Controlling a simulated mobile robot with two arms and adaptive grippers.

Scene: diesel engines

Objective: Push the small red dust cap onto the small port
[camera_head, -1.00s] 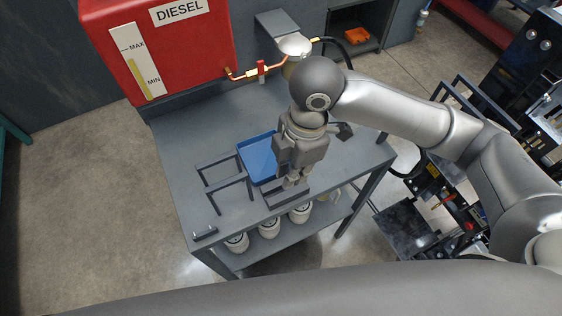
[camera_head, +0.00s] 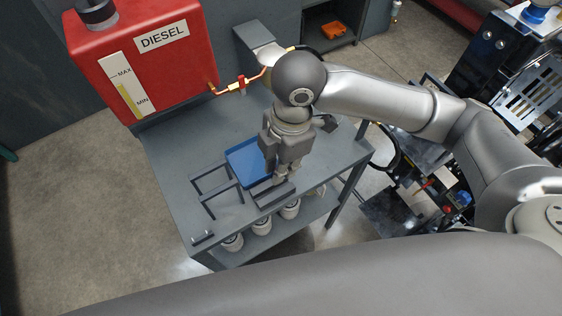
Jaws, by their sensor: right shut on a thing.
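My right gripper (camera_head: 283,179) points down over the front part of the grey bench, beside the blue tray and above a small dark block (camera_head: 272,196). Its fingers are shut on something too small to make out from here. I cannot pick out the small red dust cap or the small port. My left gripper is not in view.
The grey bench (camera_head: 190,150) carries a blue tray (camera_head: 240,157) and a dark frame (camera_head: 215,190). A red diesel tank (camera_head: 135,60) with a copper pipe and valve (camera_head: 240,86) stands behind. White canisters (camera_head: 262,226) sit on the lower shelf. Engine machinery (camera_head: 510,70) is at right.

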